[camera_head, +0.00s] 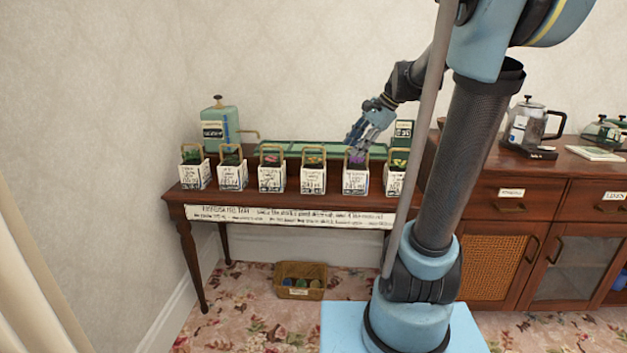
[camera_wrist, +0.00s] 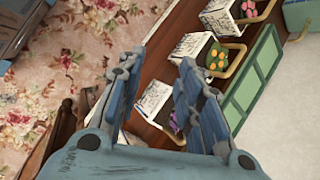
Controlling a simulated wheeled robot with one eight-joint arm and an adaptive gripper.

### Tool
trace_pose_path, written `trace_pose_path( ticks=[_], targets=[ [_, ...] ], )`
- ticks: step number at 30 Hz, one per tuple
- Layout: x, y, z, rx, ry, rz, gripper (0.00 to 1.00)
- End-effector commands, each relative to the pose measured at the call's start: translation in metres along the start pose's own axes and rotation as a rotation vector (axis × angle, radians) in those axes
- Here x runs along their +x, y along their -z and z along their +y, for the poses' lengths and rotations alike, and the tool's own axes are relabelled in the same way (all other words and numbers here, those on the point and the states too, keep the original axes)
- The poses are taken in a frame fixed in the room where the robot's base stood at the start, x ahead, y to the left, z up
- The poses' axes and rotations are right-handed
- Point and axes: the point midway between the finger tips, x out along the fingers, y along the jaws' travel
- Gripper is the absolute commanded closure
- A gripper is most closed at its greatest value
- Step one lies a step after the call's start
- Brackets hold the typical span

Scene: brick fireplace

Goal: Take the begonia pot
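Several white square planters with wooden hoop handles and printed fronts stand in a row on a dark wooden table (camera_head: 180,192). I cannot read which label says begonia. My gripper (camera_head: 358,143) is above the planter with purple flowers (camera_head: 354,183), angled down from the right. In the wrist view my gripper (camera_wrist: 162,65) is open, its blue fingers apart. The purple planter (camera_wrist: 154,100) shows between and below them, partly hidden by a finger. Beside it are a planter with orange-yellow flowers (camera_wrist: 190,47) and one with pink flowers (camera_wrist: 217,17).
A green trough (camera_head: 290,148) lies behind the planters, and a green canister (camera_head: 219,124) stands back left. A basket (camera_head: 300,281) sits on the floor below the table. A wooden cabinet (camera_head: 505,240) with a coffee pot (camera_head: 533,122) stands to the right. Neighbouring planters are close together.

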Motion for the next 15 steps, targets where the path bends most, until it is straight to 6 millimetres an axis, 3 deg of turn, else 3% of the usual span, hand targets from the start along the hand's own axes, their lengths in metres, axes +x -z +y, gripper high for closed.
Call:
trace_pose_path(
  ticks=[1,6,10,15],
  targets=[
    [-0.002,0.005,-0.02,0.058,0.015,-0.025,0.67],
    [-0.006,0.018,-0.078,0.256,0.056,-0.117,0.67],
    [-0.008,0.027,-0.111,0.376,0.074,-0.175,0.67],
    [-0.008,0.035,-0.135,0.465,0.083,-0.22,0.67]
  ],
)
